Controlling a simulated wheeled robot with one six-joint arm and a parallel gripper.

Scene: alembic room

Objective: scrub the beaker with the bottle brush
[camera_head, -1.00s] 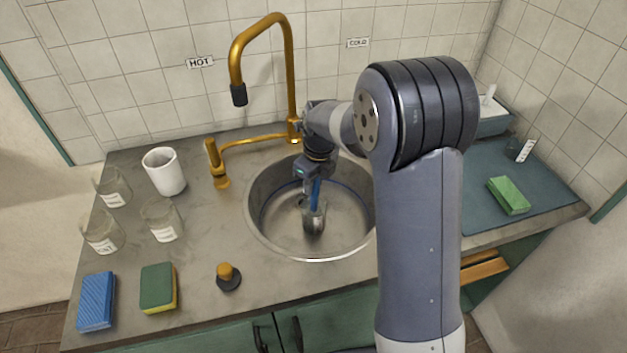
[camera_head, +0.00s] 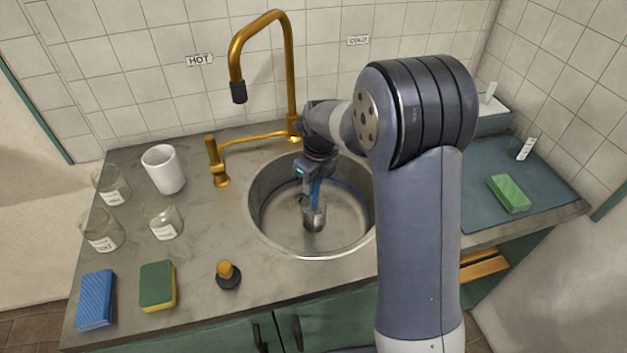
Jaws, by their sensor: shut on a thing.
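My gripper (camera_head: 316,178) points down into the round sink (camera_head: 275,236) and is shut on the blue handle of the bottle brush (camera_head: 315,193). The brush stands roughly upright, its lower end in or at the mouth of a small grey, clear-looking beaker (camera_head: 314,219). The beaker stands in the sink basin. The brush's bristles are hidden or too small to make out, so I cannot tell how deep they reach.
A brass tap (camera_head: 290,80) arches behind the sink. Labelled glass jars (camera_head: 162,222), a white cup (camera_head: 164,170), a blue sponge (camera_head: 96,300), a green-yellow sponge (camera_head: 158,287) and a plug (camera_head: 228,275) are left. A green block (camera_head: 509,194) lies on the right mat (camera_head: 470,212).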

